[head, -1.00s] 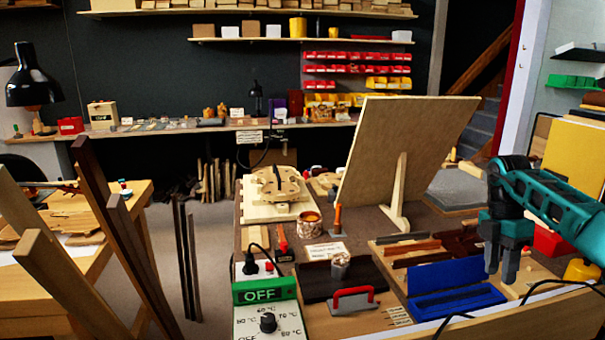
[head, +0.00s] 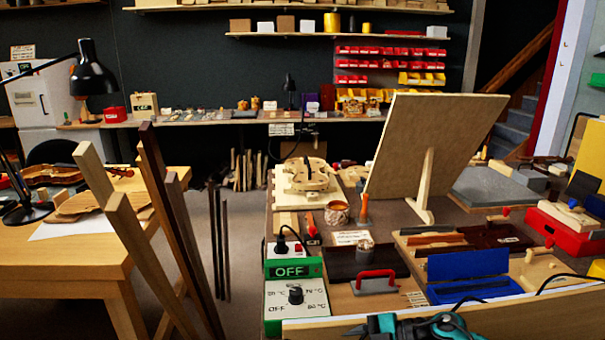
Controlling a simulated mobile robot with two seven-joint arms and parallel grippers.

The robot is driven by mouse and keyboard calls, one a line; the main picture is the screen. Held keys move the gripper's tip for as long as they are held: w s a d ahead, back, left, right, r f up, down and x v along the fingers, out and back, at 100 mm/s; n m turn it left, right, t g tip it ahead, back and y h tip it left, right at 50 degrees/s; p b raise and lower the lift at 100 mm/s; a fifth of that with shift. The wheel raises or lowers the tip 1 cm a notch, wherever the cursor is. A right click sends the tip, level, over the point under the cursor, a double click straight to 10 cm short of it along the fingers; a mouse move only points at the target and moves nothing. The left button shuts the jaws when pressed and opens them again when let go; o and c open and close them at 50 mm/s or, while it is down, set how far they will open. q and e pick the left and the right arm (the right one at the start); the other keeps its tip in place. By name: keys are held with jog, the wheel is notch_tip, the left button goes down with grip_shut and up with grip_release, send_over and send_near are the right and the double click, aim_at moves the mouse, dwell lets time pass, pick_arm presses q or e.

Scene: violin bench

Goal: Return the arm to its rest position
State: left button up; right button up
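Only a small part of one of my teal and black arms (head: 420,328) shows, low at the bottom edge in the head view, in front of the bench's near edge. My other arm is out of view. No gripper can be seen holding anything. An open blue case (head: 468,264) lies on the bench just beyond the arm part. The bench area to its right, with a red box (head: 565,230), is free of my arms.
A green-fronted control box marked OFF (head: 294,268) stands at the near left of the bench. A red-handled tool (head: 375,283) lies beside it. A large propped board (head: 432,145) stands behind. Upright wooden strips (head: 150,215) rise at left, beside a wooden table (head: 60,260).

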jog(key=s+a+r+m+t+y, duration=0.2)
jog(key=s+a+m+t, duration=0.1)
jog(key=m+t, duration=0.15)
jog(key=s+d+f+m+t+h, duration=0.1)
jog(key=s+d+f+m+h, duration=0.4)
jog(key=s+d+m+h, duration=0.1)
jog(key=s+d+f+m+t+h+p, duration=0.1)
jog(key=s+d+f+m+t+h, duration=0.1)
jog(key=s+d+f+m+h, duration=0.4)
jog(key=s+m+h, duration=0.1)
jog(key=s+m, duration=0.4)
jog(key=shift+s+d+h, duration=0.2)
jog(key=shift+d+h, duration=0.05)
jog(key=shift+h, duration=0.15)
